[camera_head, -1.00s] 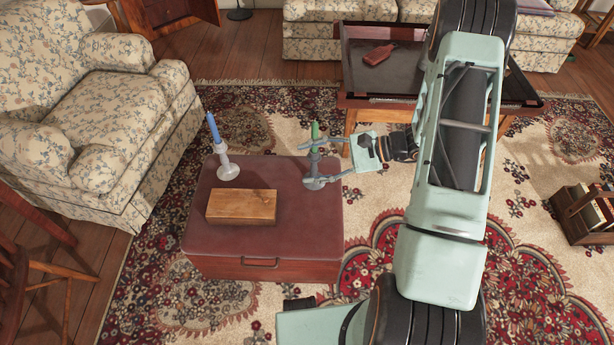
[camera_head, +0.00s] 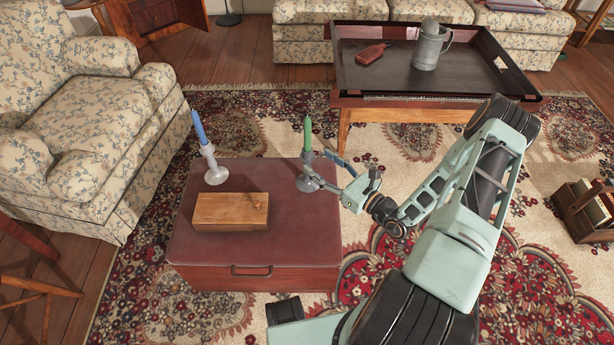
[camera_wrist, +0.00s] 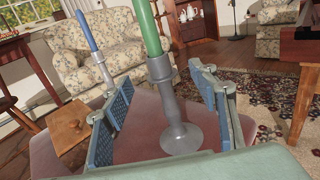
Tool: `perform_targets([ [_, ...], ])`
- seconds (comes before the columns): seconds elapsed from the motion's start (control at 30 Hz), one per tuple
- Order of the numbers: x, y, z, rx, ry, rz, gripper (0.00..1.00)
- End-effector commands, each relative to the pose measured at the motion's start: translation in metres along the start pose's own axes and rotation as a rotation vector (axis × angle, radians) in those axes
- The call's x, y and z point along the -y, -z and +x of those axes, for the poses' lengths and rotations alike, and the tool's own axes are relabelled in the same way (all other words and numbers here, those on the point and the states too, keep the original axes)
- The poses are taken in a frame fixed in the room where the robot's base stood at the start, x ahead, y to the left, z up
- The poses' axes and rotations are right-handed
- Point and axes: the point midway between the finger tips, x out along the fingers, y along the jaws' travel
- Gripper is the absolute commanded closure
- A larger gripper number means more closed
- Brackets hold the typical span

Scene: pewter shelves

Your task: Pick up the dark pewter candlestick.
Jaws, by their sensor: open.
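The dark pewter candlestick (camera_head: 307,182) stands upright near the right edge of the reddish-brown chest top (camera_head: 205,266), with a green candle (camera_head: 308,134) in it. In the wrist view the candlestick (camera_wrist: 183,140) appears in the gap between my two fingers, its round base on the chest top. My gripper (camera_head: 326,170) is open, reaching in from the right, its fingertips close to the candlestick's stem; the wrist view also shows my gripper (camera_wrist: 160,88). I see no grip on it. I cannot tell how far the stem is between the fingers.
A paler candlestick (camera_head: 215,173) with a blue candle (camera_head: 199,127) and a wooden box (camera_head: 230,211) stand left on the chest. Behind is a tray table (camera_head: 410,101) with a pewter tankard (camera_head: 430,47) and a red object (camera_head: 371,54). A floral armchair (camera_head: 95,120) stands left.

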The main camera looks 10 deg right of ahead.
Motion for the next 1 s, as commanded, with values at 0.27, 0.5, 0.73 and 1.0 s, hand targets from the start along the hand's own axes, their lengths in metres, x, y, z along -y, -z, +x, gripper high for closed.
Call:
perform_targets([
  [0.27, -0.001, 0.003, 0.029, 0.001, -0.004, -0.002, 0.46],
  [0.5, -0.001, 0.001, 0.057, 0.000, -0.002, -0.002, 0.46],
  [0.73, 0.000, 0.000, 0.058, -0.001, -0.001, -0.001, 0.46],
  [1.0, 0.000, 0.000, 0.058, -0.001, -0.001, -0.001, 0.75],
])
